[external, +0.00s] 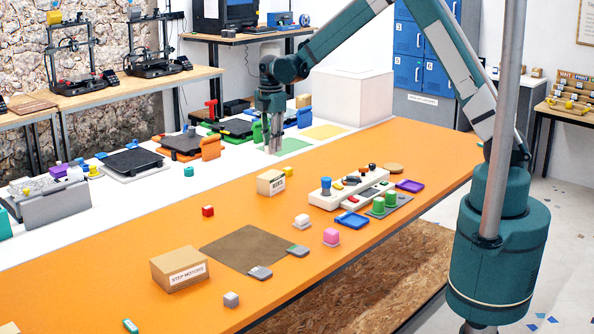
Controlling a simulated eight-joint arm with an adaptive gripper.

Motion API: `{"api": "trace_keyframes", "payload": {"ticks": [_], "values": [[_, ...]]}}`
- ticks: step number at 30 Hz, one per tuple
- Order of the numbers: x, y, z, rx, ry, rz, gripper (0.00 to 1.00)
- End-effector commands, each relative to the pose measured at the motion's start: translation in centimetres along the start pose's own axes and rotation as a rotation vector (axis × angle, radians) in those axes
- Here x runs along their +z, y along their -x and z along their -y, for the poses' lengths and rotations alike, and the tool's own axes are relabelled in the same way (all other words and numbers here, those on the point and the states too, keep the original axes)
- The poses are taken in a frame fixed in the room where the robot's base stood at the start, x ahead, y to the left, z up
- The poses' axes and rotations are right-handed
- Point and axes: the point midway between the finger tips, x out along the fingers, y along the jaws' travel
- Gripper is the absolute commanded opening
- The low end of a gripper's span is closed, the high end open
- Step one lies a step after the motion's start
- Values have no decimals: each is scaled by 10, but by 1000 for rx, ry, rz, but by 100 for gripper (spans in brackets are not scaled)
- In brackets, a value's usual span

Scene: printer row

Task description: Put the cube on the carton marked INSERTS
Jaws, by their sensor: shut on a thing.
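My gripper (272,150) points down over the far, white side of the table, by a green patch (293,145). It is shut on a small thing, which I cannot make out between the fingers. I cannot tell which is the task's cube. Another carton (180,268) is marked STEP MOTORS.
A white tray with coloured parts (348,191) lies right of the small carton. A brown mat (247,248) lies mid-table. A large white box (353,97) stands behind my gripper to the right.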

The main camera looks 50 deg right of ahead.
Motion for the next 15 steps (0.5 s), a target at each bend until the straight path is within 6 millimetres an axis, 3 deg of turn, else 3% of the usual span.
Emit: {"api": "trace_keyframes", "payload": {"ticks": [7, 15], "values": [[0, -34, 0, 0, 0, 0, 13], [0, -44, 0, 0, 0, 0, 13]]}}
